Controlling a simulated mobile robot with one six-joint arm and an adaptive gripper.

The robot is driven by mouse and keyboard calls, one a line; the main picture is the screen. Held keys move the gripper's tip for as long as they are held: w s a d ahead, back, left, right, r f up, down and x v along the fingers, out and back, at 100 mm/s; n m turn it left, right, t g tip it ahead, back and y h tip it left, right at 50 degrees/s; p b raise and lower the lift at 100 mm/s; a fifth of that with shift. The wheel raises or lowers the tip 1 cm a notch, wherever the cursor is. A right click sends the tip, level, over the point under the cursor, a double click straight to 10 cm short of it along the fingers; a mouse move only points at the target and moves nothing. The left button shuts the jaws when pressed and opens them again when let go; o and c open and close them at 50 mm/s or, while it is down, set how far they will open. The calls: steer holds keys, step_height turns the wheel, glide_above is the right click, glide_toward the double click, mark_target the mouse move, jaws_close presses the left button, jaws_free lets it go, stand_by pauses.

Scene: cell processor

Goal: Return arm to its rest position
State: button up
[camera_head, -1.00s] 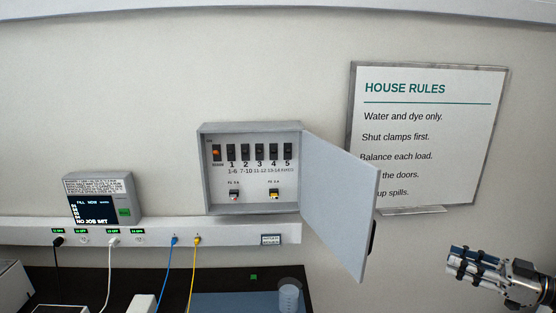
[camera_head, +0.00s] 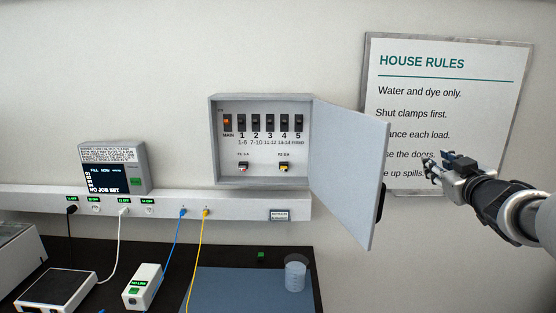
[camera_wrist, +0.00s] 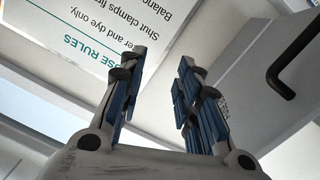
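My gripper (camera_head: 436,170) is at the right in the head view, to the right of the open panel door and in front of the lower part of the house rules sign (camera_head: 440,110). In the wrist view my gripper (camera_wrist: 162,75) has its two blue-padded fingers apart with nothing between them. The sign (camera_wrist: 90,40) shows upside down beyond the fingers, and the door's dark handle (camera_wrist: 292,55) is at the upper right. My arm reaches in from the right edge of the head view.
A grey breaker box (camera_head: 262,178) on the wall has its door (camera_head: 345,175) swung open to the right. A display unit (camera_head: 115,167) sits on the ledge (camera_head: 330,206). Below, a dark bench (camera_head: 255,252) holds a blue mat (camera_head: 235,285), a clear cup (camera_head: 295,272) and a white box (camera_head: 143,287).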

steer(key=s+a+f+m+g+b, duration=0.1)
steer(key=s+a+f+g+b, duration=0.2)
steer(key=s+a+f, duration=0.5)
steer(key=s+a+f+m+g+y+b, duration=0.1)
steer(key=s+a+f+g+b, duration=0.3)
steer(key=s+a+f, duration=0.4)
steer(key=s+a+f+g+b, duration=0.4)
steer(key=s+a+f, duration=0.4)
steer(key=s+f, duration=0.8)
steer(key=s+g, duration=0.1)
steer(key=s, duration=0.6)
steer(key=shift+s+a+f+m+g, duration=0.15)
steer(key=shift+a+f+m+g, duration=0.15)
steer(key=shift+m, duration=0.1)
